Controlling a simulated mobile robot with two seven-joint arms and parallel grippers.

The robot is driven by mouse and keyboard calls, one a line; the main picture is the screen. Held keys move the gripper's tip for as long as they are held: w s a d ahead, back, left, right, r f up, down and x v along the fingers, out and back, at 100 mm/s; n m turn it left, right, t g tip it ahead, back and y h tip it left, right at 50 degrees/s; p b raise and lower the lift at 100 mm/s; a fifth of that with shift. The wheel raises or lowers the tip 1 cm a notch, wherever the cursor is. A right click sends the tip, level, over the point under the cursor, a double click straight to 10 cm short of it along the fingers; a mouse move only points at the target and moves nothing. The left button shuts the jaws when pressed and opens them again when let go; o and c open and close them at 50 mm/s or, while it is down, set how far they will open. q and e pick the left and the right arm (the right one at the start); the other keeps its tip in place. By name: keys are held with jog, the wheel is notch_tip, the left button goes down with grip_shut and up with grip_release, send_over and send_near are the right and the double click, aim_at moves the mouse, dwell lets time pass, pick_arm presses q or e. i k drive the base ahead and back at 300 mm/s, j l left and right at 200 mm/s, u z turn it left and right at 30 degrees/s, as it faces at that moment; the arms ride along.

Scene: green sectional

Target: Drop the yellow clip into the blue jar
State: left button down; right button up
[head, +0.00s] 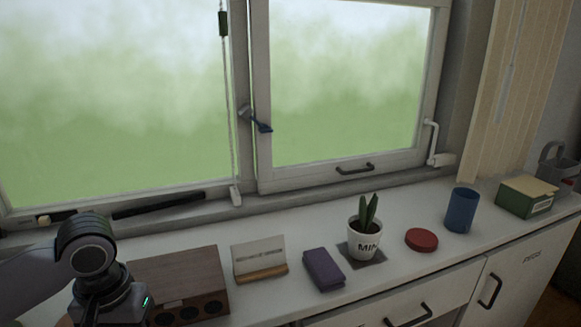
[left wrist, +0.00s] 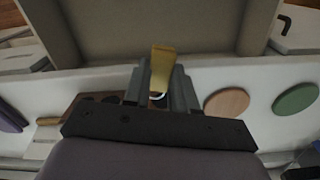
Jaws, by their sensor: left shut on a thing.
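The blue jar (head: 461,210) stands upright on the white counter (head: 400,205), right of the middle in the head view. Its inside cannot be seen. A red round lid-like disc (head: 421,240) lies to its left. My left gripper (left wrist: 158,88) is shut on the yellow clip (left wrist: 161,66), which sticks out between the fingertips in the left wrist view. In the head view my left arm is at the lower left, far from the jar, and its fingertips and the clip are out of sight. My right gripper is in neither view.
A brown box with round holes (head: 178,282), a card holder (head: 259,258), a purple case (head: 323,270) and a potted plant (head: 365,240) line the counter left of the jar. A green box (head: 527,196) and grey caddy (head: 560,165) stand right of it. The window is behind.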

aim_at(460, 219)
jog(key=z, duration=0.9)
jog(key=i+l+z, duration=0.25)
jog(key=i+l, duration=0.65)
jog(key=l, duration=0.2)
